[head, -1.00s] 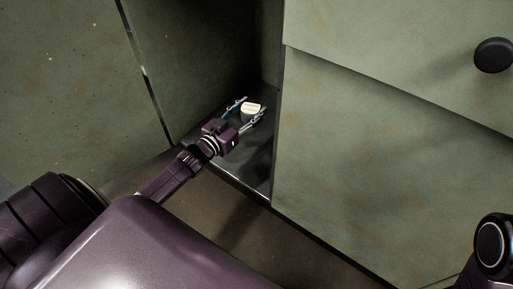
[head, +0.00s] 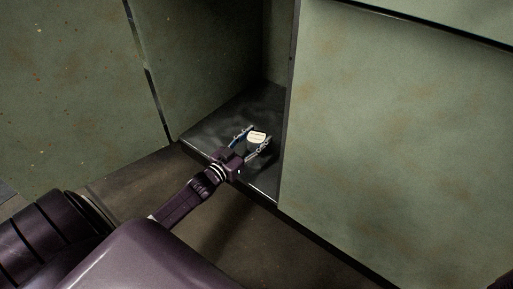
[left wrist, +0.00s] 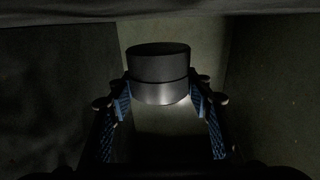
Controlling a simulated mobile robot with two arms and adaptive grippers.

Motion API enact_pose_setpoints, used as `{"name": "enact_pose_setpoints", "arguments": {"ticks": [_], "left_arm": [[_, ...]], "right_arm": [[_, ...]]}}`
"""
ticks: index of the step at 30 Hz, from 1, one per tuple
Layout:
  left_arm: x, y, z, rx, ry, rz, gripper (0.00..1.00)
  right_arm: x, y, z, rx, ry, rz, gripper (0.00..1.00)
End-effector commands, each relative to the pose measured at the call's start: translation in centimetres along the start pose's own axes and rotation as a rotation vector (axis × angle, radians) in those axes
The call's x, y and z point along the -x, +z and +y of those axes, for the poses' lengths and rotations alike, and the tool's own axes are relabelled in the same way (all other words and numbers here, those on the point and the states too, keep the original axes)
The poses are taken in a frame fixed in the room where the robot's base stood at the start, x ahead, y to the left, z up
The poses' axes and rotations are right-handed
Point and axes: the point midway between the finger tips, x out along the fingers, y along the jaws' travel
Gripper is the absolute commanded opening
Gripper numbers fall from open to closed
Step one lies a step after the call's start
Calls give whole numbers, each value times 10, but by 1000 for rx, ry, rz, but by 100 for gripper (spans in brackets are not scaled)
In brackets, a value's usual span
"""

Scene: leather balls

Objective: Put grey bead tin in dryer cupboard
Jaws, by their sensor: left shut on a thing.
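The grey bead tin (head: 257,138) is a small round tin with a pale top in the head view. In the left wrist view the tin (left wrist: 158,74) shows a dark upper band and a lighter grey lower band. My left gripper (head: 254,141) is shut on the tin, with a finger on either side of it. The gripper and tin are inside the open cupboard, over its dark floor (head: 207,131). I cannot tell whether the tin touches that floor. My right gripper is not in view.
A green cupboard door or panel (head: 75,90) stands at the left of the opening. A green front panel (head: 390,150) closes off the right side. The cupboard floor behind and left of the tin is clear.

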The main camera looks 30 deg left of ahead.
Motion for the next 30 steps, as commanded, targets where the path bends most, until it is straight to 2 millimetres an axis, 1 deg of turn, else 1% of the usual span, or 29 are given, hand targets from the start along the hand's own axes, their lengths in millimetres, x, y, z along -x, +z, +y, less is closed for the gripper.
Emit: {"name": "enact_pose_setpoints", "arguments": {"ticks": [1, 3, 5, 7, 14, 17, 18, 21, 22, 30], "left_arm": [[0, 14, 0, 1, 0, 0, 19], [0, 24, 0, 1, 0, 1, 19], [0, 31, 0, 0, 0, 1, 19], [0, 33, 0, -1, 0, 2, 19], [0, 31, 0, -1, 0, 1, 19], [0, 34, 0, 0, 0, 1, 19], [0, 34, 0, 0, 0, 0, 50], [0, 34, 0, 0, 0, -1, 61], [0, 34, 0, 0, 0, -1, 64], [0, 33, 0, 0, 0, 0, 64]], "right_arm": [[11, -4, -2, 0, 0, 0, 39], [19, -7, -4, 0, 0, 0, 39], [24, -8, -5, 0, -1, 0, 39], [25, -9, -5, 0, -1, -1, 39], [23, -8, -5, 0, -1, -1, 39], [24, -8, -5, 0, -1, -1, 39], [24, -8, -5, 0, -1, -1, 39], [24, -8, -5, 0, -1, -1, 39], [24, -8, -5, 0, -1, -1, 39], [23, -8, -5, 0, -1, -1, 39]]}}
